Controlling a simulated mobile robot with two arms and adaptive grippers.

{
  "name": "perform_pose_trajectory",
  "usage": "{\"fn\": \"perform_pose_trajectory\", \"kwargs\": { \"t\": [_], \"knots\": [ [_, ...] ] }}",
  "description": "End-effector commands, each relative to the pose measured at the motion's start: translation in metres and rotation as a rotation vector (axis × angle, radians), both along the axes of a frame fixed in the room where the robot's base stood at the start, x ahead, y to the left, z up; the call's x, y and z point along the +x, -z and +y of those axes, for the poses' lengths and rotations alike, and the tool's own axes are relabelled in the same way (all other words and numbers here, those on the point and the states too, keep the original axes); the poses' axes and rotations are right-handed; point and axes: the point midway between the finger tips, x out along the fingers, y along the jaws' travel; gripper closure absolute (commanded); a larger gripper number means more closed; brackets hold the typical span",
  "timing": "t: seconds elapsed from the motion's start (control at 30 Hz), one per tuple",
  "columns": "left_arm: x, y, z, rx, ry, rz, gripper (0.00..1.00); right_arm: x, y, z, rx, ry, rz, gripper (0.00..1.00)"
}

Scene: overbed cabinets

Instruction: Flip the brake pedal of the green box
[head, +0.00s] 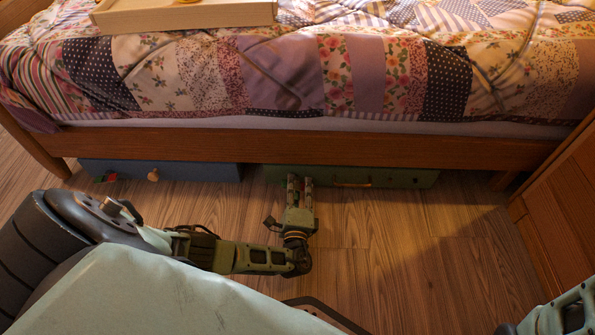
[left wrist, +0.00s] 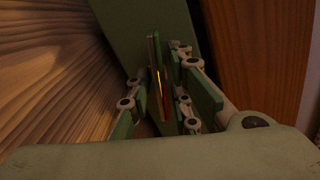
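The green box (head: 400,178) lies under the bed, right of centre in the head view, with a light handle on its front. Its green surface (left wrist: 130,25) fills the upper middle of the left wrist view. My left gripper (head: 300,182) is at the left part of the box's front. In the left wrist view its fingers (left wrist: 165,105) are apart, on either side of a narrow upright piece (left wrist: 157,75) with green, brown and red-yellow parts. This may be the brake pedal; contact is unclear. In the head view the gripper hides that spot. My right gripper is out of view.
A blue box (head: 205,171) with a round knob (head: 153,175) and a small red-green piece (head: 107,176) lies under the bed at left. The bed's wooden rail (head: 400,149) runs above both boxes. A wooden cabinet (head: 560,205) stands at right. The floor (head: 420,240) before the green box is clear.

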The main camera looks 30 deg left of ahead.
Motion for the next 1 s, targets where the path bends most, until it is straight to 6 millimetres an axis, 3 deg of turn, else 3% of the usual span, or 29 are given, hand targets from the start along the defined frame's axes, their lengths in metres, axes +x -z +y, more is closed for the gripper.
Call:
{"fn": "perform_pose_trajectory", "kwargs": {
  "t": [0.37,0.73,1.0],
  "knots": [
    [-0.004,0.002,-0.002,-0.004,0.000,0.002,0.77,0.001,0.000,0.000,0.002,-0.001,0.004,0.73],
    [-0.052,0.002,-0.032,-0.005,0.000,0.004,0.77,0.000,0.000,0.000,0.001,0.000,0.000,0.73],
    [-0.064,0.001,-0.039,-0.003,-0.001,0.001,0.77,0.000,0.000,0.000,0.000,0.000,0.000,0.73]
  ]
}}
